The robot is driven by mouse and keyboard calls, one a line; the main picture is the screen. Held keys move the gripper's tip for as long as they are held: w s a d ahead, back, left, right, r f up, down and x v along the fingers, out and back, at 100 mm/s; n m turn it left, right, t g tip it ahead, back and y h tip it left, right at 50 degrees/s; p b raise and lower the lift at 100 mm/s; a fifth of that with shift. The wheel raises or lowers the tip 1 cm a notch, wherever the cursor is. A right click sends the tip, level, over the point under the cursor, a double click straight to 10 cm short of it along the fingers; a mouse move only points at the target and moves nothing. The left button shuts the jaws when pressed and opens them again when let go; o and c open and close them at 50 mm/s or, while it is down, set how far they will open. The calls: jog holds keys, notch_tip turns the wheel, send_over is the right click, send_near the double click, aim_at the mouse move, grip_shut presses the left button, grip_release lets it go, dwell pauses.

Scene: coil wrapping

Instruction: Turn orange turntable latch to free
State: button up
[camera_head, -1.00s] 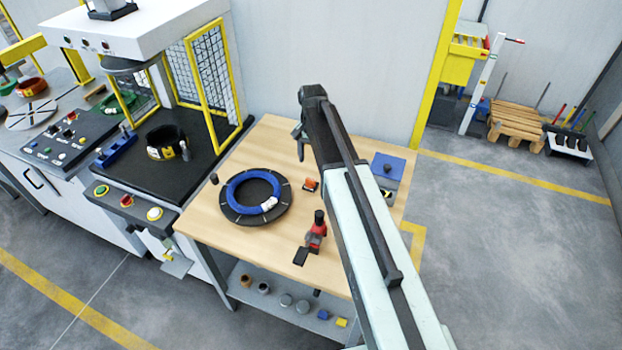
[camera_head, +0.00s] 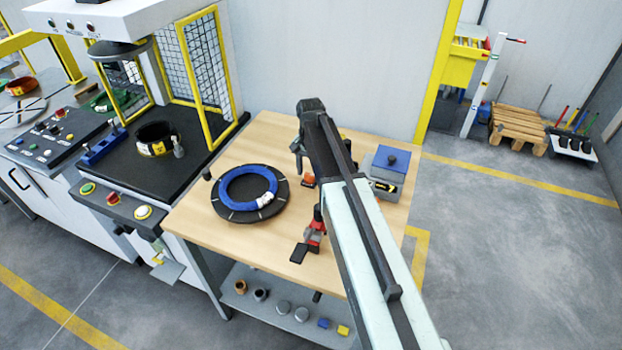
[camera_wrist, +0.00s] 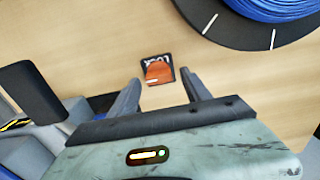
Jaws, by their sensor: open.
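The orange turntable latch (camera_wrist: 158,71) shows in the wrist view on a dark plate with partly readable lettering, on the wooden table. In the head view the latch (camera_head: 308,181) is a small orange piece right of the turntable. The black turntable (camera_head: 228,210) carries a blue coil (camera_head: 235,200) with a white wrap on its front right. My gripper (camera_wrist: 158,90) is open and empty, its fingers apart on either side of the latch's near edge in the picture. I cannot tell its height above the latch. In the head view my gripper (camera_head: 298,165) hangs just above and left of the latch.
A red and black tool (camera_head: 315,232) stands near the table's front edge. A grey box with a blue top (camera_head: 387,165) stands right of my arm. A short black peg (camera_head: 207,174) stands left of the turntable. The press (camera_head: 160,150) borders the table at left.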

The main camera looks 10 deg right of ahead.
grip_shut()
jog(key=shift+n, duration=0.3)
jog(key=n, duration=0.4)
jog(key=shift+a, duration=0.1)
jog(key=n, duration=0.4)
jog(key=shift+a+n, duration=0.1)
jog(key=shift+n, duration=0.3)
jog(key=n, duration=0.4)
jog(key=shift+a+n, duration=0.1)
jog(key=shift+n, duration=0.2)
jog(key=shift+a+n, duration=0.1)
jog(key=shift+n, duration=2.1)
